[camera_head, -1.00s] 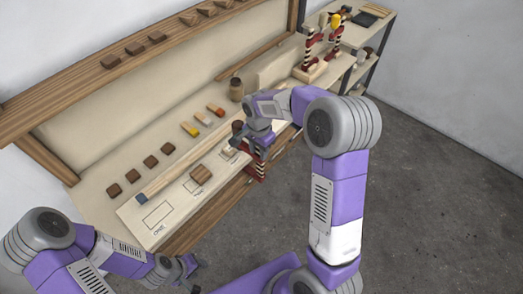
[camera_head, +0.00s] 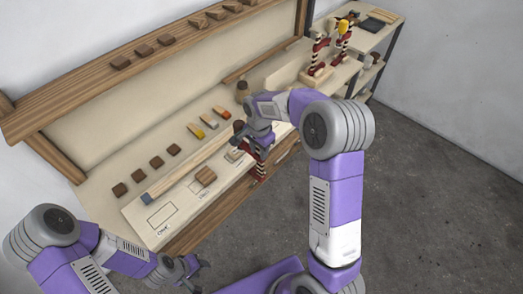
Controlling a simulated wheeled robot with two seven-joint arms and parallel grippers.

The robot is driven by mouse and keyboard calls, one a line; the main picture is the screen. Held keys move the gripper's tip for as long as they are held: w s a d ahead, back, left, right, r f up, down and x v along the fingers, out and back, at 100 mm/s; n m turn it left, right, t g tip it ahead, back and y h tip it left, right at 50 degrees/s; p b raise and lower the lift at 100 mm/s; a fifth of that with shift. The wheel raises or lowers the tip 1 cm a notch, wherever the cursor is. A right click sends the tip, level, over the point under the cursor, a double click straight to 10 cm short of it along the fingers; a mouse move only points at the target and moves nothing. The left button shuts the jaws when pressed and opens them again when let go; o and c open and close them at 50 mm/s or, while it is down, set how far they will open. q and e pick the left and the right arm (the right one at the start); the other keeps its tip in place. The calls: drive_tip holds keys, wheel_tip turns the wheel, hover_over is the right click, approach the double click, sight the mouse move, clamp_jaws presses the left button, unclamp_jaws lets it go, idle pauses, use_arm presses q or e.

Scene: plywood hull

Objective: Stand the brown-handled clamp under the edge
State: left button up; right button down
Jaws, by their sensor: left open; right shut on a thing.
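The brown-handled clamp (camera_head: 260,166) is red with pale stripes and hangs upright at the bench's front edge. Its dark brown handle (camera_head: 239,126) shows above, beside my gripper. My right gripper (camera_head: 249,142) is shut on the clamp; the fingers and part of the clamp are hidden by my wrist. I cannot tell whether the clamp touches the edge. My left gripper (camera_head: 197,271) is open and empty, low in front of the bench and away from the clamp.
The bench top holds a pale board (camera_head: 144,222) with drawn outlines, a brown block (camera_head: 206,176), a long wooden strip (camera_head: 190,171), several dark blocks and coloured pieces. A jar (camera_head: 242,90) stands behind my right gripper. Two striped clamps stand in a wooden holder (camera_head: 316,77). The floor in front is clear.

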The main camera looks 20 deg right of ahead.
drive_tip(key=shift+w+a+p, duration=0.25)
drive_tip(key=shift+w+a, duration=0.1)
drive_tip(key=shift+w, duration=0.4)
drive_tip(key=shift+w+a+p, duration=0.25)
drive_tip(key=shift+w+a, duration=0.05)
drive_tip(key=shift+w, duration=0.4)
drive_tip(key=c, duration=0.7)
unclamp_jaws()
drive_tip(key=shift+s, duration=0.1)
drive_tip(key=shift+o, duration=0.2)
wheel_tip(320, 180, up, 8)
drive_tip(key=shift+f, duration=0.2)
